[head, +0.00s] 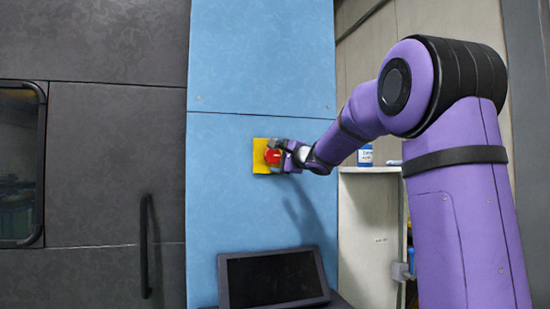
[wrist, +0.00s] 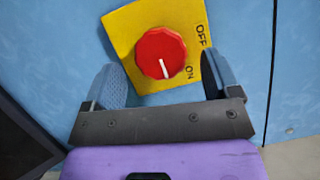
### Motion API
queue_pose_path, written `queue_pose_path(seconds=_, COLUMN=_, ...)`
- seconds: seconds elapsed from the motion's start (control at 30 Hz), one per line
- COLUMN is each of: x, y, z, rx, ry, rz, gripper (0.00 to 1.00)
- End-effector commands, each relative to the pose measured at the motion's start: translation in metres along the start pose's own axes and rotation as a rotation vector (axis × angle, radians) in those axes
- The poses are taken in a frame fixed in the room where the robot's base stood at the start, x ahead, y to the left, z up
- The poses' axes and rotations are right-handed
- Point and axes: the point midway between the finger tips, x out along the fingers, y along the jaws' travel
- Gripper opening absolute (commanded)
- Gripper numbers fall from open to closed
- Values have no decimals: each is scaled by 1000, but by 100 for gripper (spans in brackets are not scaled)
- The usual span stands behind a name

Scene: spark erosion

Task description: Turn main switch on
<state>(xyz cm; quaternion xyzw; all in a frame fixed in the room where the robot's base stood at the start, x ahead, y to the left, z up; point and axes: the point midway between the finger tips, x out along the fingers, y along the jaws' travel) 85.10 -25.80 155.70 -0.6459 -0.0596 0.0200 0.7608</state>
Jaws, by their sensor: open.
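The main switch is a red round knob (wrist: 160,53) on a yellow plate (wrist: 125,28) fixed to a blue panel. The plate is tilted in the wrist view, with OFF at its right and ON below that. The knob's white mark points down, slightly right, with the ON label to its right. The knob (head: 272,156) and plate (head: 259,163) also show in the head view. My gripper (wrist: 163,66) is open, with a blue-grey finger on each side of the knob and a gap to it on both sides. In the head view my gripper (head: 281,157) is at the knob, partly covering it.
A dark monitor (head: 273,279) stands below the switch. A black vertical handle (head: 145,245) is on the dark door to the left. A pale shelf cabinet (head: 369,235) with a small bottle (head: 365,155) on top stands at the right, behind my arm.

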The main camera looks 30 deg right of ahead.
Motion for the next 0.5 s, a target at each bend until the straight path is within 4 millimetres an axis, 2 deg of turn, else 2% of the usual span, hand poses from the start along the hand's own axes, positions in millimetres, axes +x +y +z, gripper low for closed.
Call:
queue_pose_path(seconds=0.1, x=-25, y=-1, z=0, rx=-1, ry=3, rz=-2, gripper=82)
queue_pose_path(seconds=0.3, x=-60, y=0, z=-1, rx=0, ry=2, rz=0, gripper=82)
queue_pose_path(seconds=0.5, x=-78, y=0, z=-1, rx=1, ry=2, rz=0, gripper=82)
